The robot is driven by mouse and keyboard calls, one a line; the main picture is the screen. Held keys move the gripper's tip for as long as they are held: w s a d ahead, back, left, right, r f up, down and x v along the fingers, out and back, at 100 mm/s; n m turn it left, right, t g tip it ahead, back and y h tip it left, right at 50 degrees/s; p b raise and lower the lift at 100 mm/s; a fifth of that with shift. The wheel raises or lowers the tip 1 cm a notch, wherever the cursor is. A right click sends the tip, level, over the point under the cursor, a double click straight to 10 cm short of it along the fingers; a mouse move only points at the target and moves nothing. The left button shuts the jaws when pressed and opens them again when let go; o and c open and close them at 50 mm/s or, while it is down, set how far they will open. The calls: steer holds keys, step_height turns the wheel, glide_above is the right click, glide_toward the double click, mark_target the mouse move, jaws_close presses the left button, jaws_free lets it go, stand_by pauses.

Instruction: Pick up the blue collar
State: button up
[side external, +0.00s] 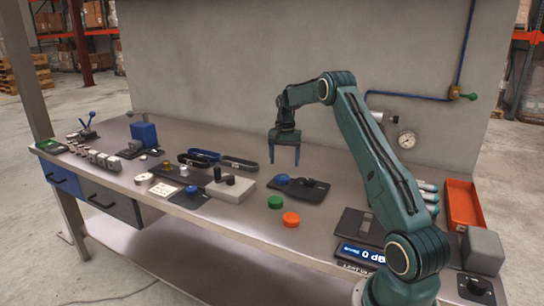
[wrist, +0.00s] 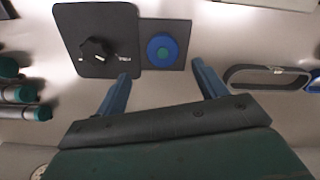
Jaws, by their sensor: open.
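The blue collar (wrist: 151,48) appears to be the round blue ring around a green centre, lying on a small dark square plate (wrist: 180,66). In the side view the blue collar (side external: 282,179) shows as a low blue round piece at the left end of a dark plate. My gripper (side external: 284,163) points down above it, with a gap. In the wrist view my gripper (wrist: 161,70) is open and empty, its two blue-grey fingers on either side of the collar's line, the collar just beyond the fingertips.
A black plate with a knob (wrist: 97,50) adjoins the collar's plate. A dark oval band (side external: 239,162) and a grey block with a black lever (side external: 231,188) stand to the left. An orange bin (side external: 463,204) is at right.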

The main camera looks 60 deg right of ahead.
mark_target(283, 176)
steer(key=shift+f, duration=0.55)
steer(key=shift+f, duration=0.1)
steer(key=shift+w+a+f, duration=0.1)
steer(key=shift+a+f, duration=0.05)
steer(key=shift+f, duration=1.1)
steer(key=shift+w+a+f, duration=0.1)
steer(key=shift+f, duration=1.15)
steer(key=shift+c, duration=0.2)
steer(key=c, duration=1)
